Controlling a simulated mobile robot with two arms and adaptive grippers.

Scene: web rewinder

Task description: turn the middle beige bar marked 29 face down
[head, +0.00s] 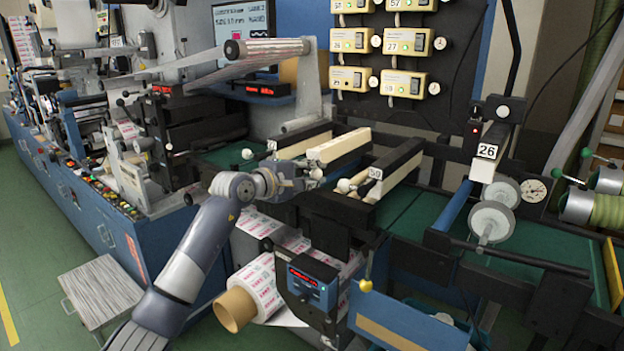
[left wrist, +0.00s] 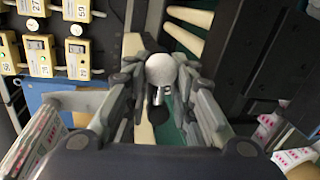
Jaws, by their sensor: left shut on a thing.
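The middle beige bar (head: 340,146) lies between two other bars on the dark frame of the rewinder, with beige surface showing. I cannot read a 29 on it. My left gripper (head: 308,179) is at the near end of this bar, shut on a white ball knob. The fingers hide part of the knob and the bar's near end in the head view. My right gripper is not in view.
The left bar (head: 299,141) lies on the other side. A roll of printed web (head: 262,285) is below. Green belt (head: 418,208) extends right.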

